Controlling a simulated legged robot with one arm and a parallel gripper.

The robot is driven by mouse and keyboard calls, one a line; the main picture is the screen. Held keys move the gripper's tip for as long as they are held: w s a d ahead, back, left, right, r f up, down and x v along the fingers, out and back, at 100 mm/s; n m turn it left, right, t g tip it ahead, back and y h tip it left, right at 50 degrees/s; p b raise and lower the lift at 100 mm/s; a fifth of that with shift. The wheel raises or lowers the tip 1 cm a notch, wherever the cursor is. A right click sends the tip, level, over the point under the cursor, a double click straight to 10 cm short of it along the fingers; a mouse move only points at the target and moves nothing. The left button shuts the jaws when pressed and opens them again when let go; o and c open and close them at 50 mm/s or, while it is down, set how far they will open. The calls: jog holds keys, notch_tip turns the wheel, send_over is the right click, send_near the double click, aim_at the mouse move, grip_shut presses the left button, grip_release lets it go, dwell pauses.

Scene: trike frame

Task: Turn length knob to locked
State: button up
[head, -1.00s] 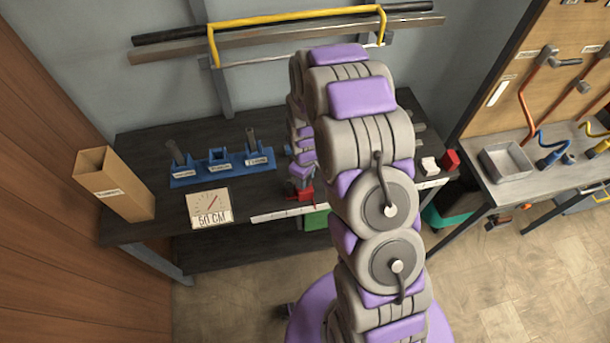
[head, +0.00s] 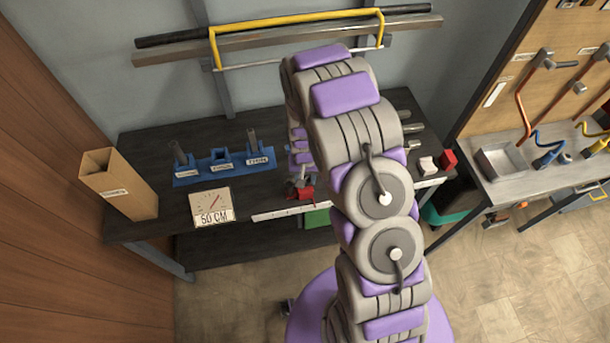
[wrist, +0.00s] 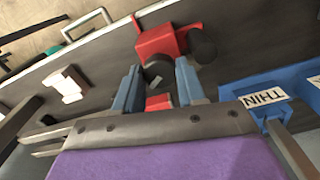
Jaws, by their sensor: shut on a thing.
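A red fixture (head: 300,193) sits at the front of the dark workbench, beside a white ruler strip; it also shows in the wrist view (wrist: 160,41). In the wrist view, a dark round knob (wrist: 158,73) is at the red fixture's near side, between the two blue fingers of my gripper (wrist: 158,82). The gripper is shut on this dark knob, which I take as the length knob. A small red part shows below it, and another dark round part (wrist: 203,46) is on the right. The knob's lock marking cannot be read. In the head view my arm hides most of the gripper.
A cardboard box (head: 118,184) stands at the left end. A grey tray (head: 501,161) sits on the right bench.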

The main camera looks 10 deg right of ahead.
jog(key=m, duration=0.2)
jog(key=m+p, duration=0.1)
jog(key=shift+w+r+m, duration=0.15)
jog(key=shift+w+m, duration=0.05)
jog(key=shift+m, duration=0.2)
jog(key=shift+m+p, duration=0.55)
jog(key=shift+m, duration=1.15)
jog(key=o, duration=1.1)
jog(key=shift+c, duration=0.2)
jog(key=shift+s, duration=0.1)
